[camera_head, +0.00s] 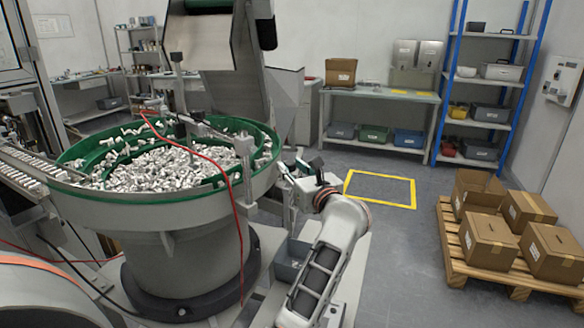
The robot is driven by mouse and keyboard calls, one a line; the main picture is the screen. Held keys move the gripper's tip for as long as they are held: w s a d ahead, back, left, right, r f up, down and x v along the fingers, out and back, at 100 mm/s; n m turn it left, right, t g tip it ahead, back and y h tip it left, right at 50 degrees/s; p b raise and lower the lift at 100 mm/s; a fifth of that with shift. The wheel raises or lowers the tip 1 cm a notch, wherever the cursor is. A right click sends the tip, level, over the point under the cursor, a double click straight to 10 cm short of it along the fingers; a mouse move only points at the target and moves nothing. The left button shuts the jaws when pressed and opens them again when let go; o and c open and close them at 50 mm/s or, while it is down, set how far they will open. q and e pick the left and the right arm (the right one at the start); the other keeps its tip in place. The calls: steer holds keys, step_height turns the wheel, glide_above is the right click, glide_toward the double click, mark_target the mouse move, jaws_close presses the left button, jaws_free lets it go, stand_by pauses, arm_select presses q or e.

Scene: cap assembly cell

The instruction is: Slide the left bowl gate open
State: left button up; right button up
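A large feeder bowl (150,212) with a green inner track fills the left of the head view. It holds many small pale metal parts (165,165). I cannot make out the bowl's gate for certain; small brackets and rods (205,128) stand at the bowl's far rim.
A red cable (236,215) hangs over the bowl's near side. A grey hopper chute (232,95) rises behind it. A grey bin (292,262) sits below my arm. Boxes on a pallet (470,265) stand at the right. The floor by the yellow square (380,206) is clear.

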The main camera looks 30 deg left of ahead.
arm_select(q)
jaws_close()
step_height(320, 180, up, 5)
steer(key=shift+f+p, duration=0.1)
steer(key=shift+p, duration=1.1)
jaws_free()
arm_select(e)
steer(key=shift+s+a+r, duration=0.2)
steer(key=shift+s+r, duration=0.35)
steer(key=shift+s, duration=0.05)
steer(key=shift+w, duration=0.1)
arm_select(q)
step_height(320, 180, up, 10)
arm_select(e)
steer(key=shift+r, duration=0.1)
